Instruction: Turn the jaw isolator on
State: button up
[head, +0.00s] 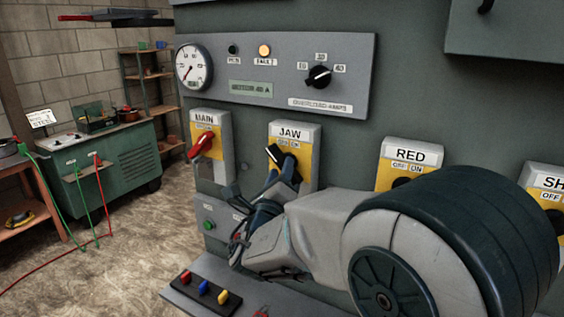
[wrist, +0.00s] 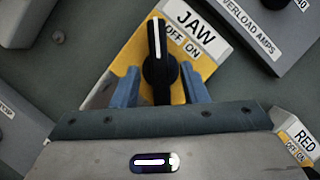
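The JAW isolator (head: 308,165) is a yellow plate with a white JAW label above OFF and ON marks. It also shows tilted in the wrist view (wrist: 200,63). Its black knob (wrist: 158,45) has a white line, which leans toward the OFF side; in the head view the knob (head: 274,155) tilts to upper left. My gripper (wrist: 158,86) is open, with one blue-grey finger on each side of the knob's lower part. Gaps show between the fingers and the knob. In the head view my gripper (head: 283,172) partly hides the plate's lower half.
The MAIN isolator (head: 202,146) with a red handle is left of JAW. The RED isolator (head: 408,155) is to the right, partly hidden by my arm. An overload-amps panel (head: 275,75) with gauge and dial is above. A button shelf (head: 215,295) juts out below.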

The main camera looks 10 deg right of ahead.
jog(key=shift+x, duration=1.25)
grip_shut()
